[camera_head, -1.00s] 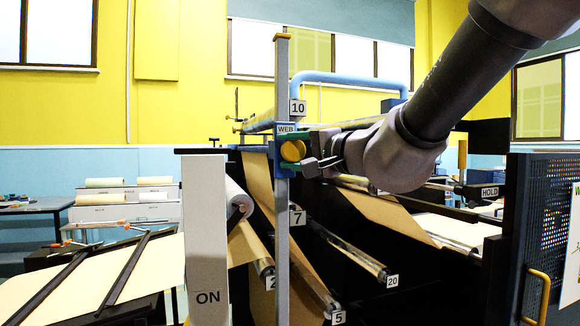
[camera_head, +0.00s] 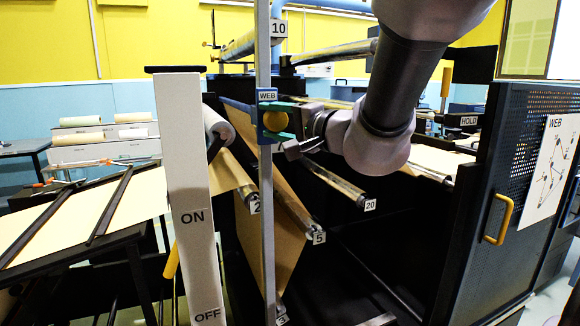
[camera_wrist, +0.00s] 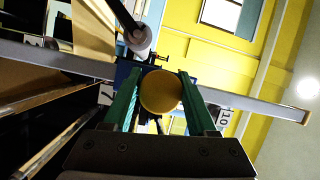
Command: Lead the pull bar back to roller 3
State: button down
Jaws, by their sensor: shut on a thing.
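The pull bar (camera_head: 265,210) is a tall grey upright bar with a blue block marked WEB and a yellow round knob (camera_head: 275,121). My gripper (camera_head: 278,122) is shut on this knob, its green fingers on either side. In the wrist view the fingers (camera_wrist: 160,100) flank the yellow knob (camera_wrist: 160,92), and the grey bar (camera_wrist: 265,105) crosses behind. Roller 3 shows only by its number plate (camera_head: 282,320) at the bottom edge, just right of the bar; its body is mostly hidden or out of frame. A brown paper web (camera_head: 285,215) hangs behind the bar.
Roller 5 (camera_head: 295,213), roller 2 (camera_head: 246,190) and roller 20 (camera_head: 335,180) jut out behind the bar. A white ON/OFF post (camera_head: 190,180) stands close at left. A black mesh panel with a yellow handle (camera_head: 498,218) stands at right. Dark space lies between.

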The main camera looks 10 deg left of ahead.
notch_tip(320, 180, down, 12)
jog(key=shift+w+d+r, duration=0.2)
jog(key=shift+d+r, duration=0.05)
jog(key=shift+d, duration=0.05)
